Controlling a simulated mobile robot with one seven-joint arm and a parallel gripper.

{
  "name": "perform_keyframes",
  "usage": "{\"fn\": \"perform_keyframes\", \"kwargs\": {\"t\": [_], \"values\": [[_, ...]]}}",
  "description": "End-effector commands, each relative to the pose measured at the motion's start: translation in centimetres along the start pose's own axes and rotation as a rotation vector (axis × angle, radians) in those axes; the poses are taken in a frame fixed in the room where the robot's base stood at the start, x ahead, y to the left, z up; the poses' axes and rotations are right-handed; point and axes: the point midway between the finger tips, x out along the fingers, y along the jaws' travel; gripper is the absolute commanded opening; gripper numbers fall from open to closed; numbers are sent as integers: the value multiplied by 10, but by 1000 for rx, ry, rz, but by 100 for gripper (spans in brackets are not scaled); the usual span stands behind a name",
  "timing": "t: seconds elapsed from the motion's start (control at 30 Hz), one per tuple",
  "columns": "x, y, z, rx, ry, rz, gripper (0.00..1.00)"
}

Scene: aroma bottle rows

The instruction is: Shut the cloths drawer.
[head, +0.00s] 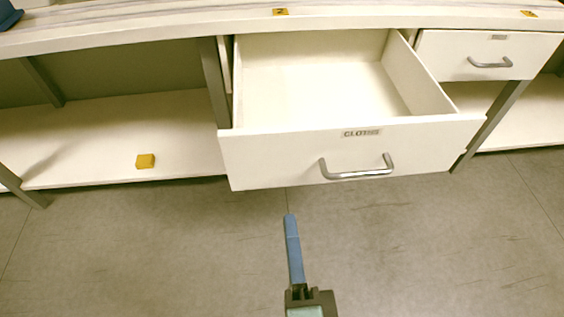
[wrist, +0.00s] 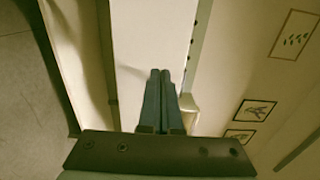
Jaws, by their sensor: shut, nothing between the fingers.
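The cloths drawer (head: 290,150) is pulled well open below the white counter in the head view. Its front carries a label reading CLOTHS and a metal bar handle (head: 357,168). The part of the inside that shows is bare and white. My gripper (head: 290,218) is shut and empty. In the picture it lies below the drawer front, left of the handle, with floor showing between them. In the wrist view my gripper (wrist: 160,75) shows its two dark fingers together in front of a white surface, which I cannot identify for sure.
A second drawer (head: 490,55) at the right has its own handle and appears shut. A yellow block (head: 145,161) lies on the low shelf (head: 80,150) at the left. The grey floor (head: 130,250) before the counter is clear. Framed pictures (wrist: 255,110) hang on a wall.

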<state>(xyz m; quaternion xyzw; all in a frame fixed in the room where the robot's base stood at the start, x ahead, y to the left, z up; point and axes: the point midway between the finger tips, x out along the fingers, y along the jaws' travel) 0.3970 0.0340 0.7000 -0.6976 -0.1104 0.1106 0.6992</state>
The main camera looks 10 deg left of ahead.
Motion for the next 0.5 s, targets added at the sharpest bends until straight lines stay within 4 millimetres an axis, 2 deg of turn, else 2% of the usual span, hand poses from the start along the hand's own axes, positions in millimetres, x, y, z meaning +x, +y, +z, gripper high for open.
{"fn": "perform_keyframes", "kwargs": {"t": [0.03, 0.5], "values": [[9, -5, 0, 0, 1, -4, 0], [84, -3, 0, -2, 0, -3, 0]]}}
